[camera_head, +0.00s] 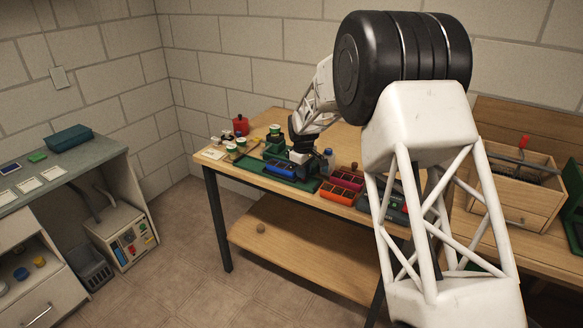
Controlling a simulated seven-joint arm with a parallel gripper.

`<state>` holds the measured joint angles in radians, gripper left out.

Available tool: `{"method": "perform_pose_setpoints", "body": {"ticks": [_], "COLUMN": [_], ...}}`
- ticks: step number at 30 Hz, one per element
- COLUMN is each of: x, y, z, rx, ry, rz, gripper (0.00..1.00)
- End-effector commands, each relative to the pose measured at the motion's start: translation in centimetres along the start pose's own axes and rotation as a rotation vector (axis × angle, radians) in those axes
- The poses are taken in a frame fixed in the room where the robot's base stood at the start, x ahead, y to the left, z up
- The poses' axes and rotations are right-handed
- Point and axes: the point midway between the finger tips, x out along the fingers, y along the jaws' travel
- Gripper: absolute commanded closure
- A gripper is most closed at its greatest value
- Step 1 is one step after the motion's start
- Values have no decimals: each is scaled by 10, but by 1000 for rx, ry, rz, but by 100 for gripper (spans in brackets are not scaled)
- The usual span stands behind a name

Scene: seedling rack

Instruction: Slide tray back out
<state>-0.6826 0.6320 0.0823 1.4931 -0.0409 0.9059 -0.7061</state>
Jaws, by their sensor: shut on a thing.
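A small blue tray (279,168) with dark contents sits on a dark green base (309,185) near the left part of the wooden table. My gripper (300,171) is low over the green base, at the right end of the blue tray. It appears shut on the blue tray; the fingertips are small and the exact contact is hard to see. A red tray (348,179) and an orange tray (337,194) lie to the right on the table, apart from my gripper.
Green-and-white pots (274,130), a red canister (240,124) and a blue-capped bottle (328,157) stand close around. The wooden table (222,169) has an open front-left edge. A wooden box (513,192) stands at the right. My arm hides the table's right part.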

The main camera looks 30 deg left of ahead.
Motion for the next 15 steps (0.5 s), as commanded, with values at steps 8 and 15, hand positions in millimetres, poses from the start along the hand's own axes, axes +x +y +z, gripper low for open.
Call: {"method": "perform_pose_setpoints", "body": {"ticks": [8, 15], "x": [-1, -1], "y": [5, 6], "z": [32, 40], "rx": [1, 0], "ry": [0, 0], "rz": [0, 0], "gripper": [100, 100]}}
